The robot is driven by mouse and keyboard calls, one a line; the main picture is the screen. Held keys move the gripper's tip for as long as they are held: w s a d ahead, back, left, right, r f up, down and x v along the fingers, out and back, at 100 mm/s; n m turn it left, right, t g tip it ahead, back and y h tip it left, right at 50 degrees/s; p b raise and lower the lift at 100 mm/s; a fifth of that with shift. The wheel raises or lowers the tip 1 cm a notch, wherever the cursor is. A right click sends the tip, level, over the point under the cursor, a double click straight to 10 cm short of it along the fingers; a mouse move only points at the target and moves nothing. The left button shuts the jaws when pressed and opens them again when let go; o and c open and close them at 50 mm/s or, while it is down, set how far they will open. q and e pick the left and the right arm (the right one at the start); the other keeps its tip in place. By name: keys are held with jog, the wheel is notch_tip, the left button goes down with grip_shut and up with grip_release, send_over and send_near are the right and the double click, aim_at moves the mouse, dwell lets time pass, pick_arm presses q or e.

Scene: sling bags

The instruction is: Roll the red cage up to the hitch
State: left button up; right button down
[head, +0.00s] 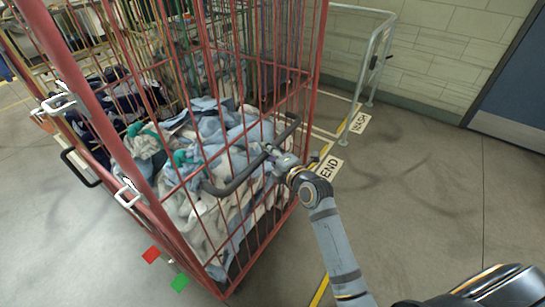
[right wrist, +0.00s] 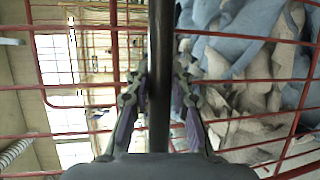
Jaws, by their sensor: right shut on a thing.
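The red cage (head: 311,75) stands in the left and middle of the head view, filled with blue, white and teal cloths (head: 205,150). A dark push bar (head: 236,180) runs across its near side. My right gripper (head: 276,156) is shut on this bar towards its right end. In the right wrist view the bar (right wrist: 159,40) passes between the fingers (right wrist: 160,88), with red cage wires around it. White latches (head: 127,192) sit on the cage's left post. I cannot make out a hitch. My left gripper is not in view.
Yellow and green cage frames (head: 165,40) show behind the red cage. A grey metal rail (head: 372,60) stands by the wall, right of the cage. Floor labels, one reading END (head: 329,167), lie beside a yellow line. Open floor (head: 425,180) lies to the right.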

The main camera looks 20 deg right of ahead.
jog(key=shift+w+a+r, duration=0.1)
jog(key=shift+w+a, duration=0.05)
jog(key=shift+w, duration=0.1)
jog(key=c, duration=1.5)
grip_release()
jog(key=o, duration=0.3)
jog(key=shift+w+a, duration=0.1)
jog(key=shift+o, duration=0.2)
jog(key=v, duration=1.2)
